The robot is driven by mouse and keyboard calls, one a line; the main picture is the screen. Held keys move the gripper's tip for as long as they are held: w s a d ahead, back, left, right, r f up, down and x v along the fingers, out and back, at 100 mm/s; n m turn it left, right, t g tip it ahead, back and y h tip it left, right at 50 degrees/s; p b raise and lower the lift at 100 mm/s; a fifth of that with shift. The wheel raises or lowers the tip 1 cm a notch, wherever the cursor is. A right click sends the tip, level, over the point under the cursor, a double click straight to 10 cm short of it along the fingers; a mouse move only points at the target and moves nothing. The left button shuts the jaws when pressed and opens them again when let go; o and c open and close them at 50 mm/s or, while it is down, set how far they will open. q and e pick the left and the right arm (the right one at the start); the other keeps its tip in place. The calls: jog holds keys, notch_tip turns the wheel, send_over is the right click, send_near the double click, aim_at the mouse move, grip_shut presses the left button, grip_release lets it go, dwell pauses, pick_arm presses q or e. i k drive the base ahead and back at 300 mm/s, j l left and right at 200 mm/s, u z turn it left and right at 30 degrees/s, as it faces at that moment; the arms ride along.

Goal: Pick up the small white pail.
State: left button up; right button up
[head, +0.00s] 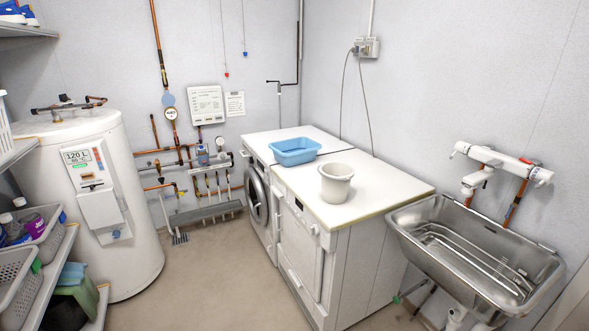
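The small white pail (336,184) stands upright on the white top of the machines, nearer the front right part of that surface. It has a wide rim and looks empty, though its bottom is hidden. Neither of my grippers shows in the head view.
A blue basin (295,151) sits behind the pail on the same white countertop (376,193). A water heater (92,200) and shelves (42,285) stand at left. The floor (205,275) between is clear.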

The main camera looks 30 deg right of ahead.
aim_at(334, 184)
jog(key=i+z, duration=0.25)
jog(key=i, duration=0.25)
jog(key=i+j+z, duration=0.1)
jog(key=i+z, duration=0.15)
jog(key=i, duration=0.25)
jog(key=i+j+z, duration=0.25)
jog(key=i, duration=0.25)
